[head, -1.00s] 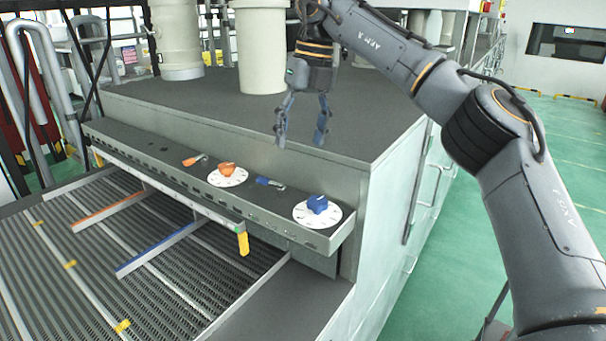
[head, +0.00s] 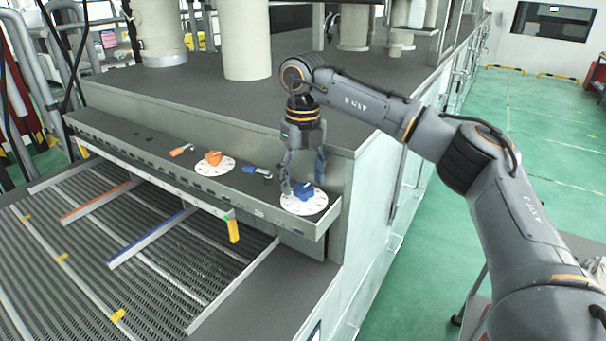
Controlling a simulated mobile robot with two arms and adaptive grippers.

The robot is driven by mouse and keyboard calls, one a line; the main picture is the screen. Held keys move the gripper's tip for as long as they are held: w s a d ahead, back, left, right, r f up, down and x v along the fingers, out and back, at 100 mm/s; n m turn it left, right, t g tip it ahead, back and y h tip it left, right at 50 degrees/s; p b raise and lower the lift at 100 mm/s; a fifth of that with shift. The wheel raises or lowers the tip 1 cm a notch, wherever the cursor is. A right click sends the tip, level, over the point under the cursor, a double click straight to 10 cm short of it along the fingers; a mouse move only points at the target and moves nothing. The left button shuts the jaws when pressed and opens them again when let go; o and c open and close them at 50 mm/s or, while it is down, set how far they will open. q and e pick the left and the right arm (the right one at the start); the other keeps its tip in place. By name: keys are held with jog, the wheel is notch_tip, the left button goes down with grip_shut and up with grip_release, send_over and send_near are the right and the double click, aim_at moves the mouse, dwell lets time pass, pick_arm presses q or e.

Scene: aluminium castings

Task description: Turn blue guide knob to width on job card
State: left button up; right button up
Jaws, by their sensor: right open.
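The blue guide knob (head: 304,192) sits on a white dial (head: 291,205) at the right end of the grey shelf. My right gripper (head: 302,187) points down over it with fingers apart, one on the left and one on the right of the knob. I cannot tell whether the fingers touch it. The blue guide rail (head: 150,239) lies slanted over the ribbed conveyor below. A small blue lever (head: 258,171) lies on the shelf left of the dial. No job card can be made out. My left gripper is not in view.
An orange knob (head: 212,157) on its own white dial and an orange lever (head: 181,150) sit further left on the shelf (head: 130,140). An orange rail (head: 97,202) crosses the conveyor. A dark machine top with pale cylinders stands behind. Green floor is free at right.

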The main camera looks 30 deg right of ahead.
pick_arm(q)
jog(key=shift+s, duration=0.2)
pick_arm(e)
jog(key=shift+f, duration=0.35)
jog(key=c, duration=1.2)
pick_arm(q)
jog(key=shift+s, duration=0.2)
pick_arm(e)
jog(key=shift+o, duration=0.2)
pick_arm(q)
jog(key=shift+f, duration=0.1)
pick_arm(e)
jog(key=shift+n, duration=0.4)
jog(key=n+b, duration=0.1)
jog(key=n, duration=0.1)
jog(key=shift+a+n, duration=0.1)
jog(key=shift+n, duration=0.3)
jog(key=n, duration=0.3)
jog(key=shift+n, duration=0.3)
jog(key=n, duration=0.4)
jog(key=shift+a+r+b, duration=0.1)
jog(key=shift+b, duration=0.2)
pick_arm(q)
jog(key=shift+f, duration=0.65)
pick_arm(e)
jog(key=shift+s+n, duration=0.15)
jog(key=shift+n, duration=1.85)
